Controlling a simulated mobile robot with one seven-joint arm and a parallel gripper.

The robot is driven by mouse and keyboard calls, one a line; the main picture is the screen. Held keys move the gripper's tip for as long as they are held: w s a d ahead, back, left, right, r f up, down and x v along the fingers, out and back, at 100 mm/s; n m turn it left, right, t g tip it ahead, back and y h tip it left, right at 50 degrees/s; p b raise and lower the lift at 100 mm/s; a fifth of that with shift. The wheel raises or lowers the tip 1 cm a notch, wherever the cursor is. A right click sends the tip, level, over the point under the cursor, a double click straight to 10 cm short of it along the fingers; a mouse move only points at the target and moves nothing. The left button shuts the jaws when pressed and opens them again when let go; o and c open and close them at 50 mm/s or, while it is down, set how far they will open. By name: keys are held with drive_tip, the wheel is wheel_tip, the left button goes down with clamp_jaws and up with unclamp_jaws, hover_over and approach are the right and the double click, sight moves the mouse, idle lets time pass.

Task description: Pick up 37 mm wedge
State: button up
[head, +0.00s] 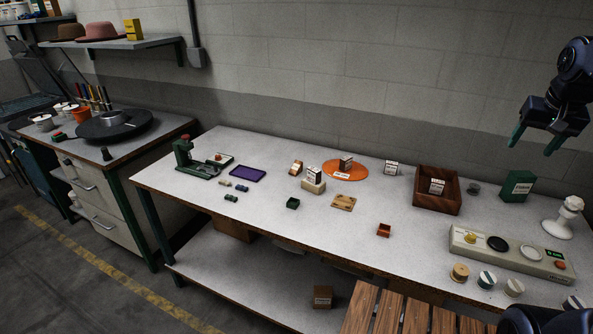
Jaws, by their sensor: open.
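I cannot single out the 37 mm wedge, because the labels and small shapes are too small to read. Candidates on the workbench (320,235) include small pale blocks (241,188) and dark blocks (231,198) at the left. Others are a white-labelled block on a pale base (314,187), a small labelled brown block (296,167) and a labelled piece (391,168) near the back. My gripper (532,146) is at the upper right, above the right part of the bench. Its green-tipped fingers are apart, with nothing between them.
A wooden box (424,203) holding a labelled item, a dark green box (518,186), a white bust (564,218) and a control panel (510,251) crowd the right. An orange disc (358,172) and purple tray (248,175) lie farther left. The front middle is mostly clear.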

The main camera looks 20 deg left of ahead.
drive_tip(key=w+a, duration=2.1)
drive_tip(key=w, duration=0.1)
drive_tip(key=m, duration=0.1)
hover_over(298, 163)
drive_tip(key=s, duration=0.4)
wheel_tip(298, 163, down, 31)
drive_tip(key=shift+h, duration=0.4)
drive_tip(key=shift+w+a+x, duration=0.15)
drive_tip(key=shift+w+x, duration=0.05)
drive_tip(key=shift+x, duration=2.35)
drive_tip(key=shift+w+a+x, duration=0.1)
drive_tip(key=shift+w+x, duration=0.05)
drive_tip(key=shift+x, duration=2.4)
drive_tip(key=shift+r, duration=0.1)
drive_tip(key=c, duration=1.1)
